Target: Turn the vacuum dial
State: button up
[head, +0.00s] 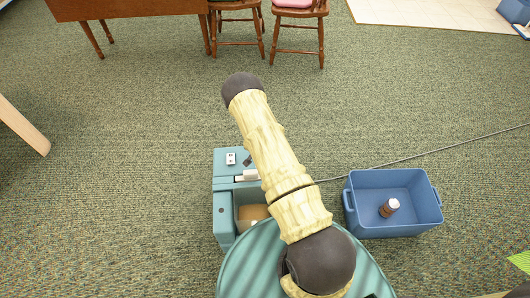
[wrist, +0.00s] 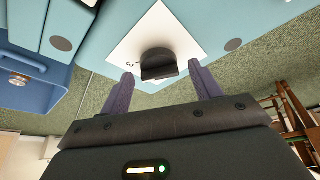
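The vacuum is a teal boxy unit (head: 222,202) on the carpet below my arm in the head view; its teal face (wrist: 105,30) fills the top of the wrist view. A dark, half-round dial (wrist: 158,64) stands on a white plate (wrist: 165,28) with a small printed mark. My gripper (wrist: 161,73) is open, with one finger to each side of the dial and a gap to both. I cannot tell whether the fingertips reach the dial's depth. In the head view, my arm hides the gripper.
A thin cord (head: 437,150) runs across the carpet to the right. Wooden chairs (head: 298,12) and a brown table (head: 130,8) stand at the back.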

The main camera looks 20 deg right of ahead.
jog(key=p+v, duration=0.3)
jog(key=v, duration=1.4)
jog(key=shift+r+p, duration=0.2)
jog(key=shift+p, duration=0.2)
jog(key=s+a+r+n+y, duration=0.2)
jog(key=s+a+r, duration=0.1)
jog(key=r, duration=0.6)
jog(key=s+a+r+n+y, duration=0.1)
jog(key=s+a+r+n, duration=0.2)
jog(key=r, duration=0.5)
jog(key=s+r+n+p, duration=0.1)
jog(key=s+r+n, duration=0.4)
jog(key=s+r, duration=0.75)
notch_tip(320, 180, up, 22)
jog(key=p, duration=2.3)
jog(key=shift+s+a, duration=0.25)
jog(key=shift+s, duration=0.15)
